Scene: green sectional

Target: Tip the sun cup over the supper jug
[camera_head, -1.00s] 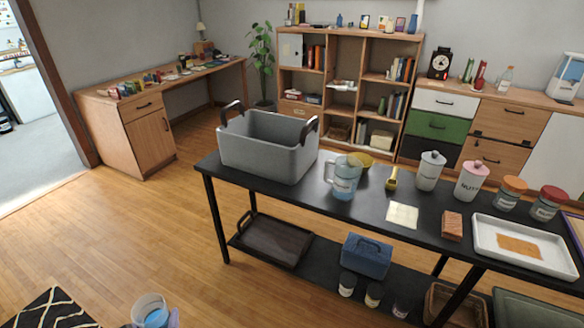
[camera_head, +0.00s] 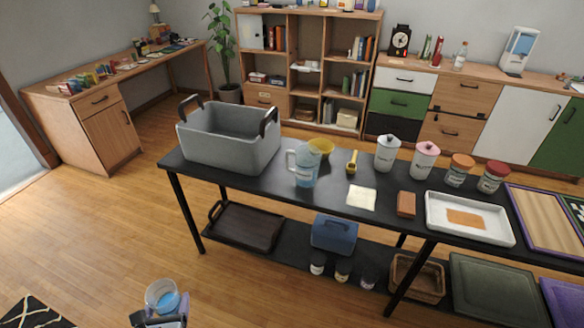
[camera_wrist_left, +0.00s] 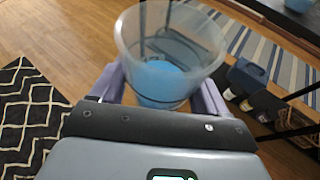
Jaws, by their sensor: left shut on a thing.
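The sun cup, a clear cup (camera_head: 154,291) with blue liquid in it, is at the bottom left of the head view, above the floor and well short of the table. In the left wrist view the cup (camera_wrist_left: 185,38) looks upright or nearly so. My left gripper (camera_wrist_left: 160,95) is shut on it, with a lilac finger at each side; its top also shows in the head view (camera_head: 170,317). The supper jug, a light blue jug (camera_head: 306,168) with a handle and a label, stands upright on the black table. My right gripper is not in view.
A tall grey bin (camera_head: 215,148) stands left of the jug on the black table (camera_head: 250,187). A yellow bowl (camera_head: 322,146) is close behind the jug, and a yellow scoop (camera_head: 351,162) lies to its right. A cream cloth (camera_head: 361,198) lies at the front right.

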